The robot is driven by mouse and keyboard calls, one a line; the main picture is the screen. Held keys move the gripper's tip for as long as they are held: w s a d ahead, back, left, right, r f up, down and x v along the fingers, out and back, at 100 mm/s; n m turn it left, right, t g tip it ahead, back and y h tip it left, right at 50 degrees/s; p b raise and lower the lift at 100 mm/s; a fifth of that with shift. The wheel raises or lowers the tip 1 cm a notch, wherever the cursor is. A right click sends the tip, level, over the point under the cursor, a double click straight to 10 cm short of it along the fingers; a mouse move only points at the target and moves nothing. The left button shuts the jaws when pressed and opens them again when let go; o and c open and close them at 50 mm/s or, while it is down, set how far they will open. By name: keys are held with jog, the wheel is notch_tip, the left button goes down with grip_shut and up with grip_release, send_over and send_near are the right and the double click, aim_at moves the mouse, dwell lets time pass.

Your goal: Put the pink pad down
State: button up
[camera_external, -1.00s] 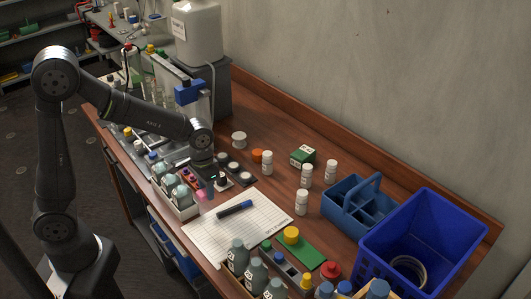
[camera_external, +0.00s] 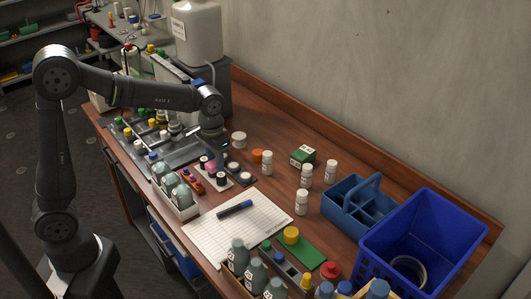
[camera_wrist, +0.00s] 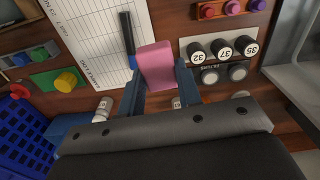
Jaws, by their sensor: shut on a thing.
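The pink pad (camera_wrist: 155,64) is held between the two blue-grey fingers of my gripper (camera_wrist: 158,80) in the wrist view. The pad sticks out beyond the fingertips and is off the table. In the external view my gripper (camera_external: 213,153) hangs above the area of the black-capped jars, behind the white sheet. Only a small bit of pink shows below it there, and the rest of the pad is hidden.
A white gridded sheet (camera_external: 225,239) with a dark marker (camera_external: 235,209) lies in front. A block with numbered black caps (camera_wrist: 222,48) is close to the pad. White bottles, a blue caddy (camera_external: 345,213) and a blue bin (camera_external: 410,230) stand right. Bare wood lies between.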

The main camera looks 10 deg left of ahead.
jog(key=w+a+r+n, duration=0.1)
jog(key=w+a+r, duration=0.2)
jog(key=w+r, duration=0.3)
jog(key=w+a+r+n, duration=0.1)
jog(key=w+a+r, duration=0.3)
jog(key=w, duration=0.9)
jog(key=w+a+r+n, duration=0.1)
jog(key=w+a+r, duration=0.2)
jog(key=w+r, duration=0.4)
jog(key=shift+w+a+r, duration=0.15)
jog(key=shift+w+r, duration=0.05)
jog(key=shift+w, duration=0.5)
jog(key=shift+w+a+r, duration=0.1)
jog(key=shift+w+r, duration=0.05)
jog(key=shift+w, duration=0.5)
jog(key=w+a+n, duration=0.1)
jog(key=w+a, duration=0.5)
jog(key=a, duration=0.4)
jog(key=s+a+f, duration=0.3)
jog(key=a+f, duration=0.7)
jog(key=f, duration=0.1)
jog(key=s+a+f, duration=0.3)
jog(key=a+f, duration=0.7)
jog(key=f, duration=0.2)
jog(key=shift+s+f+n, duration=0.3)
